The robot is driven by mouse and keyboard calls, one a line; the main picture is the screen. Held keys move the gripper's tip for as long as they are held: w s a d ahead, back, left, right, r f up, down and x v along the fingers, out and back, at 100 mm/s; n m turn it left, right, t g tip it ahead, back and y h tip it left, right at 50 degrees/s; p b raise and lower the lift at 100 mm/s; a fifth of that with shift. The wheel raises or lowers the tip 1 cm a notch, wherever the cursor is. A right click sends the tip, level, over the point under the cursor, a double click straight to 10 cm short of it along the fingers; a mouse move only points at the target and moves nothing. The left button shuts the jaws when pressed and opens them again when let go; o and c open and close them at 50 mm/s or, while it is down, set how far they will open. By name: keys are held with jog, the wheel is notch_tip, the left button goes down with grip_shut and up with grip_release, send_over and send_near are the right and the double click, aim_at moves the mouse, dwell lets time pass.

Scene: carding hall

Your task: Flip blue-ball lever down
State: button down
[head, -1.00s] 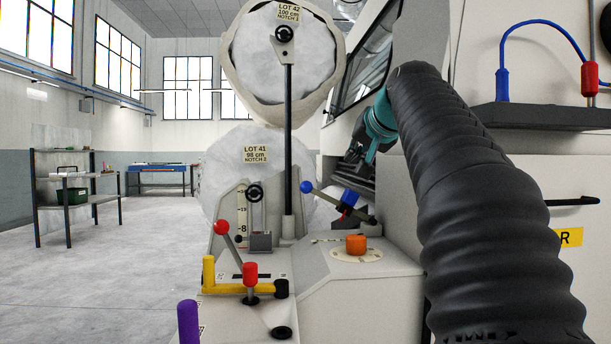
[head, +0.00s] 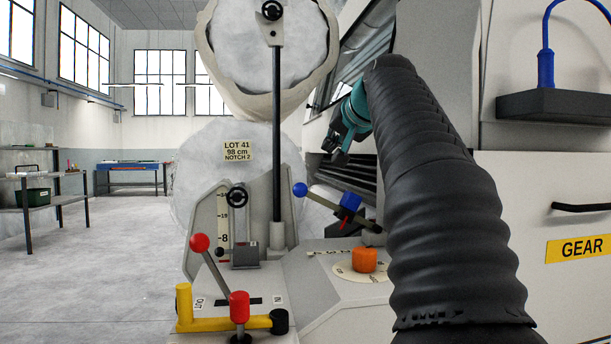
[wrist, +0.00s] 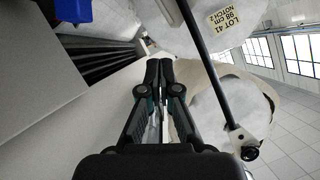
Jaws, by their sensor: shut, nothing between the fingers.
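The blue-ball lever slants on the machine in the head view. Its blue ball (head: 300,190) is the upper left end, and its grey rod (head: 325,203) runs down to the right. A blue block (head: 350,203) sits along the rod. My gripper (head: 332,143) is above and to the right of the ball, apart from it. In the wrist view my gripper (wrist: 158,66) is shut and empty, fingertips together. A blue block (wrist: 73,10) shows at the top left there; the ball is not visible in that view.
A black upright rod (head: 277,150) rises left of the blue ball. White rolls (head: 225,185) are behind.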

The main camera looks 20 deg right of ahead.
jog(key=shift+w, duration=0.1)
jog(key=x, duration=1)
jog(key=shift+a, duration=0.1)
jog(key=f, duration=0.1)
jog(key=a+f+b, duration=0.1)
jog(key=f, duration=0.1)
jog(key=shift+s+a+f, duration=0.25)
jog(key=shift+a+f, duration=0.05)
jog(key=shift+a, duration=0.1)
